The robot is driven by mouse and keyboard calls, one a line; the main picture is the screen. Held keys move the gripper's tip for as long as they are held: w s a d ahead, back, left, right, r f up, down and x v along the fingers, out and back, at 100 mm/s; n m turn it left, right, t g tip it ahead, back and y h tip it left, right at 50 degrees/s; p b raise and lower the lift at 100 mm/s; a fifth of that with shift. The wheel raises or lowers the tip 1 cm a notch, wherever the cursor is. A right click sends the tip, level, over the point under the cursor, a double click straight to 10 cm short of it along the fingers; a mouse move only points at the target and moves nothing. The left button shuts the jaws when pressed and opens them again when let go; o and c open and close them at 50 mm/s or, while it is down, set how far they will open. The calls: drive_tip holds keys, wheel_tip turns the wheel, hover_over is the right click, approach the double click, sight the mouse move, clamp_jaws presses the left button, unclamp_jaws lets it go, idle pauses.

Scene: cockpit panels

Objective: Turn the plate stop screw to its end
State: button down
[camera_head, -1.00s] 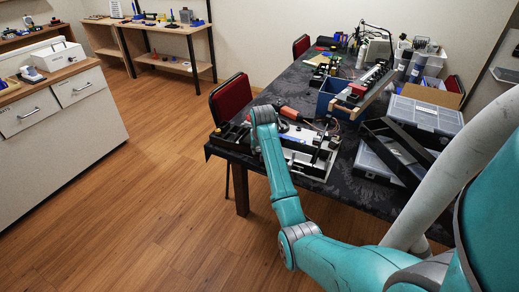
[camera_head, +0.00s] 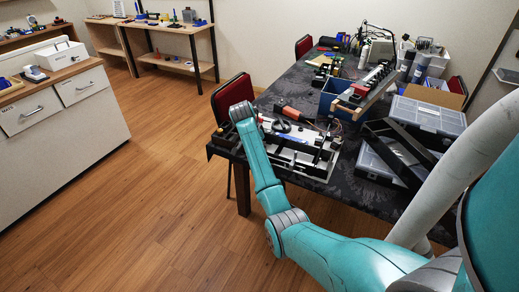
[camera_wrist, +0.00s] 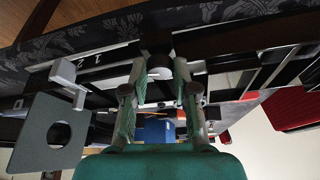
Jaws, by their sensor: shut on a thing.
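My gripper (camera_wrist: 161,68) shows in the wrist view with its two green-padded fingers close together around a small dark part with a pale round end, which I take to be the plate stop screw (camera_wrist: 161,73). The fingers hide most of it, so its turn and depth cannot be read. A flat grey plate with a round hole (camera_wrist: 45,145) is at the left of the wrist view. In the head view, the device with rails (camera_head: 300,160) lies on the near left of the table; my arm's wrist is over its left end and hides the gripper.
The dark patterned table (camera_head: 345,192) also holds a screwdriver with an orange handle (camera_head: 291,112), a blue box (camera_head: 331,100) and clear organiser cases (camera_head: 425,117). A red chair (camera_head: 233,97) stands close behind the device. The floor to the left is clear.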

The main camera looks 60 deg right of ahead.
drive_tip(key=shift+m, duration=0.6)
drive_tip(key=c, duration=0.9)
unclamp_jaws()
drive_tip(key=shift+w+v, duration=0.2)
drive_tip(key=shift+v, duration=3.55)
